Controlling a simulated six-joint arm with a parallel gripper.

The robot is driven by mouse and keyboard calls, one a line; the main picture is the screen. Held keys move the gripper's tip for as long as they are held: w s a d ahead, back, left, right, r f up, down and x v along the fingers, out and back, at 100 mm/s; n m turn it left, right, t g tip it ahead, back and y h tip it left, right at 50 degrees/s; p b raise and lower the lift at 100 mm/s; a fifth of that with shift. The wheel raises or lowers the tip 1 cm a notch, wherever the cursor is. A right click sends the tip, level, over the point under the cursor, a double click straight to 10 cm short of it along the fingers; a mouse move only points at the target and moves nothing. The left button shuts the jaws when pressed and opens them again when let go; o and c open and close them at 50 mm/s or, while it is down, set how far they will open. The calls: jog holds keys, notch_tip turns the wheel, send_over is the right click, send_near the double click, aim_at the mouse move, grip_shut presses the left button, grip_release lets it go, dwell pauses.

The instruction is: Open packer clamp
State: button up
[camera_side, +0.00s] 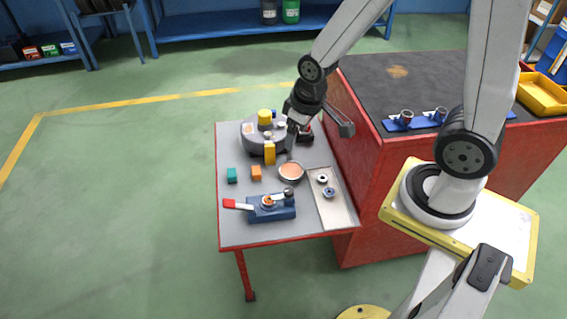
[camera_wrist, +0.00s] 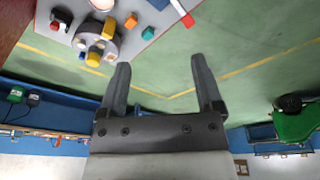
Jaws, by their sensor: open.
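The packer clamp (camera_side: 272,208) is a blue block at the front of the grey table. Its red-tipped handle (camera_side: 237,205) sticks out to the left, lying about level, and a small orange-and-metal round part sits on the block. The red tip also shows at the top edge of the wrist view (camera_wrist: 187,20), with the clamp body out of frame. My gripper (camera_wrist: 160,62) is open, with nothing between its fingers. In the side view it hangs above the back right of the table, behind and apart from the clamp.
A grey round fixture (camera_side: 250,134) with yellow parts stands at the back of the table. Teal (camera_side: 232,175) and orange (camera_side: 256,172) blocks, a copper-coloured dish (camera_side: 291,171) and a tray (camera_side: 337,211) with two rings lie nearby. A red cabinet (camera_side: 372,180) rises on the right.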

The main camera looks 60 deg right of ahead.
jog(key=w+d+f+n+g, duration=0.1)
jog(key=w+d+f+n, duration=0.15)
jog(key=f, duration=0.35)
jog(key=w+d+f+n, duration=0.1)
jog(key=w+f+n, duration=0.1)
jog(key=w+f, duration=0.25)
jog(key=n+g, duration=0.1)
jog(key=n, duration=0.2)
send_over(289, 191)
notch_tip(289, 191, down, 14)
jog(key=shift+w+r, duration=0.1)
jog(key=shift+d+f+n, duration=0.1)
jog(key=shift+f+n, duration=0.15)
jog(key=shift+f, duration=0.1)
jog(key=shift+f, duration=0.2)
jog(key=shift+f, duration=3.7)
grip_shut()
